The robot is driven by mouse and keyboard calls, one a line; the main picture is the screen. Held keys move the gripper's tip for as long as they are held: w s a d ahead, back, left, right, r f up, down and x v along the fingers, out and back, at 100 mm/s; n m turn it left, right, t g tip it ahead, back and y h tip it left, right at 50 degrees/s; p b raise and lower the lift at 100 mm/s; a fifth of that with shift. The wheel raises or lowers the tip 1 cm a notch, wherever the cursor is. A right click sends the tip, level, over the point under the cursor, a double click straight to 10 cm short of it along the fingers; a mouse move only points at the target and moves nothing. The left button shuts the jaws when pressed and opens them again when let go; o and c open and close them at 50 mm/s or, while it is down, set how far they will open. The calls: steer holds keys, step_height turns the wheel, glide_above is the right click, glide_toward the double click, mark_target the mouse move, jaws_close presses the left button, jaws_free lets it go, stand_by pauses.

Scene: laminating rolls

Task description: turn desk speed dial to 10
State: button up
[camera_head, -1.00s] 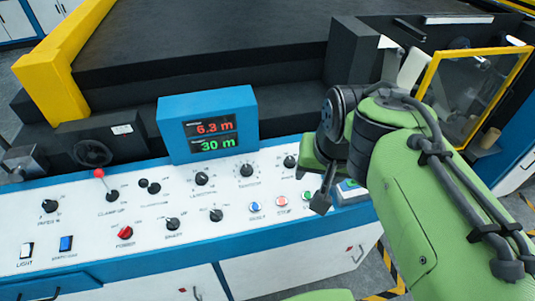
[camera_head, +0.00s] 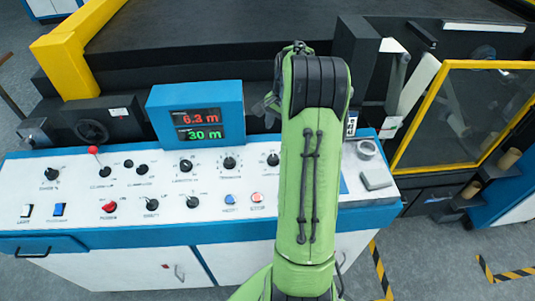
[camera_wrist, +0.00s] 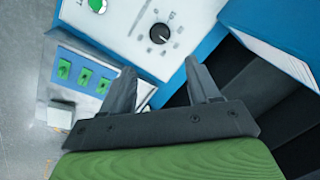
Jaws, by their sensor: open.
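The white control desk (camera_head: 100,220) carries several black dials. One dial (camera_head: 273,159) is at the right of the upper row, beside my arm. Another dial (camera_head: 229,162) is to its left. Their labels are too small to read surely, so I cannot tell which is the speed dial. In the wrist view a black dial (camera_wrist: 160,33) with marks around it lies beyond the fingertips of my gripper (camera_wrist: 160,66). The gripper is open and empty, apart from the dial. In the head view my arm mostly hides the gripper.
A blue display box (camera_head: 196,113) reading 6.3 m and 30 m stands at the desk's back. A yellow-framed window (camera_head: 455,115) is at right. The wrist view shows a panel with green switches (camera_wrist: 83,76).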

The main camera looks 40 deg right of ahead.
mark_target(273, 157)
steer(key=f, duration=0.4)
steer(key=w+f, duration=0.1)
steer(key=f, duration=0.9)
steer(key=shift+w, duration=0.35)
steer(key=shift+r, duration=0.1)
steer(key=shift+a, duration=0.1)
steer(key=shift+c, duration=0.2)
steer(key=c, duration=1)
steer(key=shift+n, duration=0.3)
